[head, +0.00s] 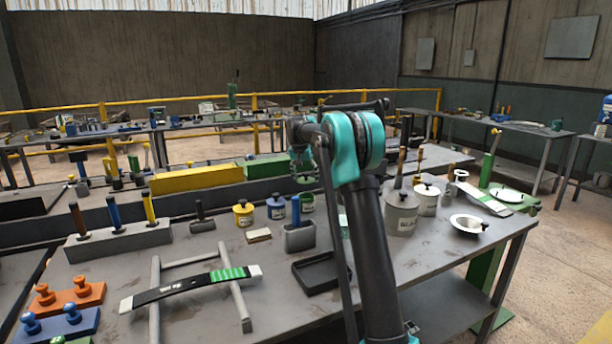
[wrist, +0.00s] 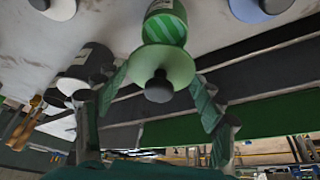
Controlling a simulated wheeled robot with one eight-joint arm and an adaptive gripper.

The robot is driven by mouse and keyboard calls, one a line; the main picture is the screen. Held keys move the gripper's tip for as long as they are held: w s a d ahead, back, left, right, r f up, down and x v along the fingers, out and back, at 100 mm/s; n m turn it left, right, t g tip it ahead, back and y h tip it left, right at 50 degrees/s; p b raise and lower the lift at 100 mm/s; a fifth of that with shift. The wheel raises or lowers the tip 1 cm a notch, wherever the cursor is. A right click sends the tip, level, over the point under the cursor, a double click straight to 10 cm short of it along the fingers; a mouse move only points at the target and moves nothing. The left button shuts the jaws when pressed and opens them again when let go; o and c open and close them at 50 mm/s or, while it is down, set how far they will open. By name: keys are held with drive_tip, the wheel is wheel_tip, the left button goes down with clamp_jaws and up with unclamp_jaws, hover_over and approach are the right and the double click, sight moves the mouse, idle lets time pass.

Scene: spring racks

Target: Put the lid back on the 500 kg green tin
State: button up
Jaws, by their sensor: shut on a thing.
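My gripper (wrist: 160,80) is shut on the pale green lid (wrist: 178,62), with its fingers at opposite sides of the lid's rim. The lid has a dark knob that faces the wrist camera. In the head view the green tin (head: 307,204) stands on the bench behind my arm, which hides much of my gripper (head: 302,172). The weight on its label is too small to read.
A blue tin (head: 276,208) and a yellow tin (head: 243,214) stand left of the green tin. A large grey tin (head: 401,216) and a whitish tin (head: 427,202) stand to the right. A grey block (head: 299,239) and black tray (head: 318,275) lie in front.

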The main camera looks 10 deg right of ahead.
drive_tip(key=shift+f, duration=2.75)
drive_tip(key=shift+f, duration=0.15)
drive_tip(key=o, duration=1.2)
drive_tip(key=shift+o, duration=0.2)
drive_tip(key=shift+o, duration=0.8)
drive_tip(key=shift+r, duration=3.5)
